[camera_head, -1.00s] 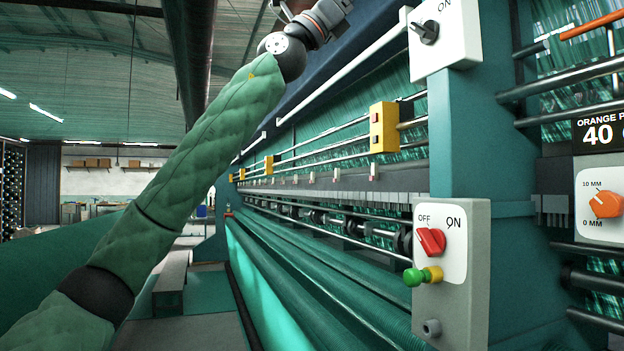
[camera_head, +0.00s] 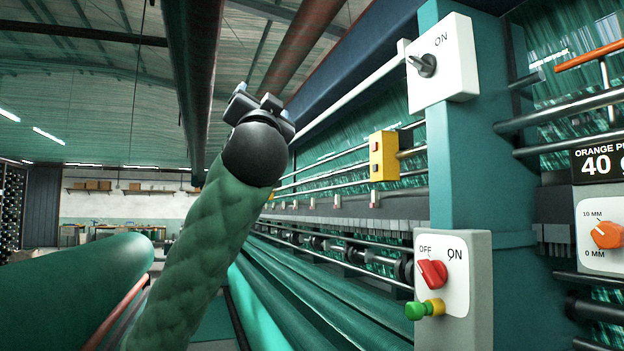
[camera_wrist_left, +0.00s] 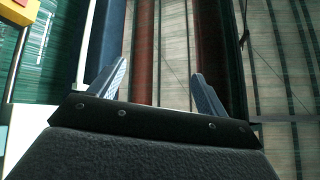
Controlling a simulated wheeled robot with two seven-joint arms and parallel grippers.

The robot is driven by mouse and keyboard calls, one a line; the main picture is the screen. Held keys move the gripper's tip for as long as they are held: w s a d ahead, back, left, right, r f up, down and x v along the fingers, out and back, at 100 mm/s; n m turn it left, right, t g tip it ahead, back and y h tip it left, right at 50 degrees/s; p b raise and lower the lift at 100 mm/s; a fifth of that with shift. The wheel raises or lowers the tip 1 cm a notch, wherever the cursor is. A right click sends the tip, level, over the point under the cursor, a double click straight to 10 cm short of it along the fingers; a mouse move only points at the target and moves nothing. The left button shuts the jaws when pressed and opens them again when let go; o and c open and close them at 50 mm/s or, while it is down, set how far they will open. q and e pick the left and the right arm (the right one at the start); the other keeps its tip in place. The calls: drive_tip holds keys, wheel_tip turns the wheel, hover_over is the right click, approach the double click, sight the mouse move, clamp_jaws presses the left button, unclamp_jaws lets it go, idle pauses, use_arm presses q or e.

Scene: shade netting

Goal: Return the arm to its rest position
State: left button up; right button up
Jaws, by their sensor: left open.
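My left arm, in a green quilted sleeve (camera_head: 190,265), rises from the bottom left of the head view. My left gripper (camera_head: 258,97) is at its upper end, pointing up and partly hidden behind the black wrist joint. In the left wrist view, the gripper (camera_wrist_left: 160,85) has its two grey fingers wide apart with nothing between them. It faces the ceiling and the upper machine. The gripper looks apart from the machine's controls in the head view. My right gripper is not in view.
A netting machine fills the right side. It has an upper switch box (camera_head: 442,64), a lower box with a red knob (camera_head: 432,272) and green button (camera_head: 414,310), a yellow box (camera_head: 383,158) and an orange knob (camera_head: 606,235). Overhead pipes (camera_head: 192,75) and a green roll (camera_head: 75,285) flank the arm.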

use_arm(q)
drive_tip(key=w+a+f+g+h+p, duration=0.1)
drive_tip(key=w+f+g, duration=0.15)
drive_tip(key=f, duration=1.25)
drive_tip(key=w+f+g+h, duration=0.15)
drive_tip(key=f+g, duration=0.25)
drive_tip(key=f, duration=1)
drive_tip(key=w+a+f+g+h+p, duration=0.15)
drive_tip(key=f+g, duration=0.25)
drive_tip(key=f, duration=1.1)
drive_tip(key=s+a+f+n+g+p, duration=0.1)
drive_tip(key=s+f+g, duration=0.2)
drive_tip(key=s+f, duration=0.75)
drive_tip(key=s+a+f+n+g, duration=0.15)
drive_tip(key=s+f, duration=0.25)
drive_tip(key=f, duration=1.3)
drive_tip(key=s+f+g+p, duration=0.1)
drive_tip(key=s+f+g, duration=0.2)
drive_tip(key=s+f, duration=0.7)
drive_tip(key=s+f+g, duration=0.5)
drive_tip(key=s+f, duration=1.3)
drive_tip(key=shift+s+p, duration=0.25)
drive_tip(key=shift+p, duration=0.05)
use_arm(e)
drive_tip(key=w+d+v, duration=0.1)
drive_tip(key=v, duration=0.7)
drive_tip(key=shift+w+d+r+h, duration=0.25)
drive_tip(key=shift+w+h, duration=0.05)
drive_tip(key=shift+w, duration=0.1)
